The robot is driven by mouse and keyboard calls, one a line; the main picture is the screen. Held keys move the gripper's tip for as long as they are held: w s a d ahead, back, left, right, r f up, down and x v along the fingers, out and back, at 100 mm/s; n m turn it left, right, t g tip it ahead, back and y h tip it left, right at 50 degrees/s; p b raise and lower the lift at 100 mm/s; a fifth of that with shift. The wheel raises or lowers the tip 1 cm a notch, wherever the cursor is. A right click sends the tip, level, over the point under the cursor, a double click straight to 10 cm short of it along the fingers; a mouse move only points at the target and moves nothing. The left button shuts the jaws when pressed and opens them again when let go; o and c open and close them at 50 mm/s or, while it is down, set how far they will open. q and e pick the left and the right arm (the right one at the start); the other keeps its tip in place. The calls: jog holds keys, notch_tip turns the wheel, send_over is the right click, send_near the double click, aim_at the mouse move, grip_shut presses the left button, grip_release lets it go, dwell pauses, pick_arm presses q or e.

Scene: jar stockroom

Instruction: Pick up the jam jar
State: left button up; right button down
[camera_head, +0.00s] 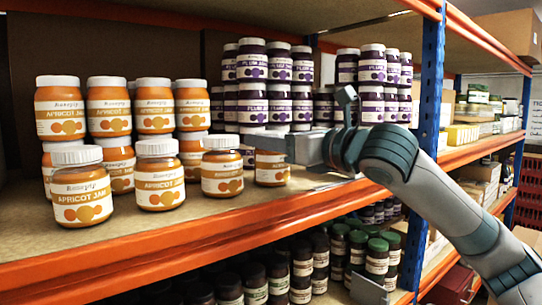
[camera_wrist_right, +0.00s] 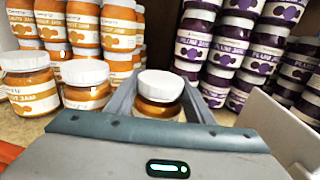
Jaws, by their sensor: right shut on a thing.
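An apricot jam jar (camera_head: 271,169) with a white lid and orange-and-white label stands upright at the right end of the front row. In the wrist view this jar (camera_wrist_right: 160,88) sits between the two grey fingers. My right gripper (camera_head: 270,145) reaches in from the right and is shut on it; its fingers hide the jar's upper part in the head view. The jar's base looks level with the shelf board (camera_head: 225,212); I cannot tell any gap. My left gripper is not in view.
More apricot jars (camera_head: 221,167) stand close to the left, some stacked. Stacked plum jam jars (camera_head: 252,104) stand behind. Other jars (camera_head: 377,260) fill the shelf below.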

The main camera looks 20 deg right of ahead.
jog(key=shift+r, duration=0.1)
jog(key=shift+r+b, duration=0.35)
jog(key=shift+r, duration=0.35)
jog(key=r, duration=0.1)
jog(key=r+b, duration=0.1)
jog(key=shift+s+d+r, duration=0.25)
jog(key=shift+d+r, duration=0.1)
jog(key=shift+r, duration=0.05)
jog(key=s+d+r+b, duration=0.3)
jog(key=s+d+r, duration=0.3)
jog(key=s+d, duration=0.1)
jog(key=shift+s+d+r, duration=0.2)
jog(key=shift+s+r, duration=0.1)
jog(key=shift+s, duration=0.25)
jog(key=shift+w, duration=0.1)
